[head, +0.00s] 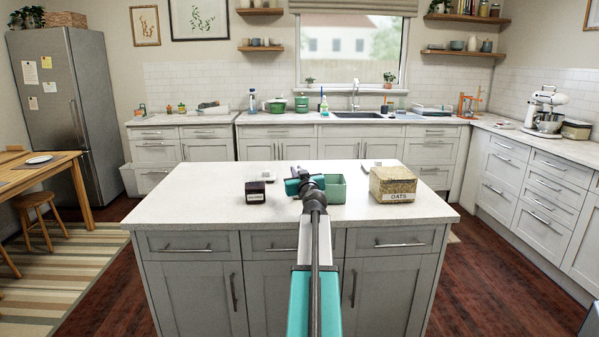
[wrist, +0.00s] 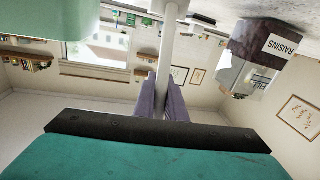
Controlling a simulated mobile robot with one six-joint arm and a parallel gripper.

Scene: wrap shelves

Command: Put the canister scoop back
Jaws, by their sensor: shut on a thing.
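My gripper (wrist: 164,90) is shut on a pale, slim rod, which I take to be the handle of the scoop (wrist: 168,45). The wrist view is upside down, and the scoop's far end is cut off by its frame. A green open container (head: 335,188) stands just right of my wrist. A tan canister labelled OATS (head: 393,186) stands further right. A dark canister (head: 255,192) stands left; it is labelled RAISINS in the wrist view (wrist: 265,45).
The white island top (head: 200,195) has free room at its left and front. Small pale items lie behind the dark canister (head: 268,176) and near the back edge (head: 372,164). A card reading FILL (wrist: 262,82) is by the raisins canister. The sink counter lies beyond.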

